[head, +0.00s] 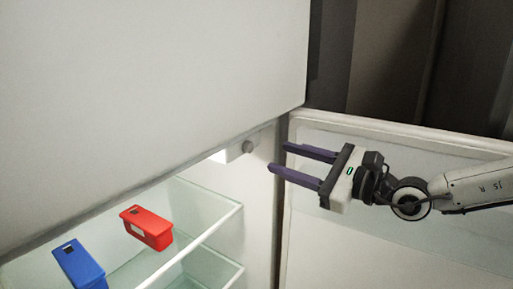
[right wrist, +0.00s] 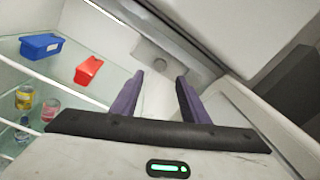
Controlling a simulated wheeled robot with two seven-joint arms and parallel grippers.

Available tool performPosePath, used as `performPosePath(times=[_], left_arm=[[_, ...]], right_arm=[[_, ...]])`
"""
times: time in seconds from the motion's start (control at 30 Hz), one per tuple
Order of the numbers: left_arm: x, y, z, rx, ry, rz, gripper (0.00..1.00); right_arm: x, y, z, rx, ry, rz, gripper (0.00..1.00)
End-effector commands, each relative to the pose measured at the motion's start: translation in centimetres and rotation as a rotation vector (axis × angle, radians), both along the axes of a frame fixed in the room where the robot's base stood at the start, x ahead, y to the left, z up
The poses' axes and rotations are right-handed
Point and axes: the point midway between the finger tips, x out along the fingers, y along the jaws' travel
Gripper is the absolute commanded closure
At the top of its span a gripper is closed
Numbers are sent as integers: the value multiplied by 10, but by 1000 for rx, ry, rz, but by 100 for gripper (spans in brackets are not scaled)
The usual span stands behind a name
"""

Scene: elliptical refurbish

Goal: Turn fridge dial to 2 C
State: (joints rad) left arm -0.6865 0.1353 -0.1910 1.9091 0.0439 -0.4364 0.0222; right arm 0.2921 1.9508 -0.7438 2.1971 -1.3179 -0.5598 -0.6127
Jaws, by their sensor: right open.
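The fridge dial (head: 248,147) is a small round grey knob on a white housing at the upper right inside the open fridge. In the right wrist view the dial (right wrist: 158,65) shows ahead of the fingers, a little left of the gap between their tips. Its markings are too small to read. My right gripper (head: 276,157) is open and empty, with purple fingers pointing left toward the dial. In the right wrist view the gripper (right wrist: 161,75) has both fingers apart, and neither touches the dial. My left gripper is not in view.
A red container (head: 148,228) and a blue container (head: 78,266) stand on the glass shelf (head: 205,205). Cans and a jar (right wrist: 24,98) stand lower down. The open fridge door (head: 400,133) is at the right, behind my right arm. The upper cabinet front (head: 150,90) overhangs the fridge opening.

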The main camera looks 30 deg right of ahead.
Motion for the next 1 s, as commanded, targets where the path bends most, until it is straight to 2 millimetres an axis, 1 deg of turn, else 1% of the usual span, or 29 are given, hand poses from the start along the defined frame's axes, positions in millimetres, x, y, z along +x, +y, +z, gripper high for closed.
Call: performPosePath(times=[0.1, 0.2, 0.47, 0.5, 0.7, 1.0], left_arm=[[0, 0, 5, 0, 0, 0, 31], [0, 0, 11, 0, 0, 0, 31], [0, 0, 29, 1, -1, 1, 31], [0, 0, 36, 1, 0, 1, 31], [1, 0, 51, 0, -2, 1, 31], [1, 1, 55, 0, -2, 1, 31]], right_arm=[[18, 7, 0, 7, 1, 2, 59], [31, 10, 2, 10, 1, -1, 59], [54, 18, 4, 11, 0, 0, 59], [57, 16, 7, 10, -2, -5, 59], [70, 20, 4, 7, -1, -5, 59], [76, 25, 0, 2, 1, 0, 59]])
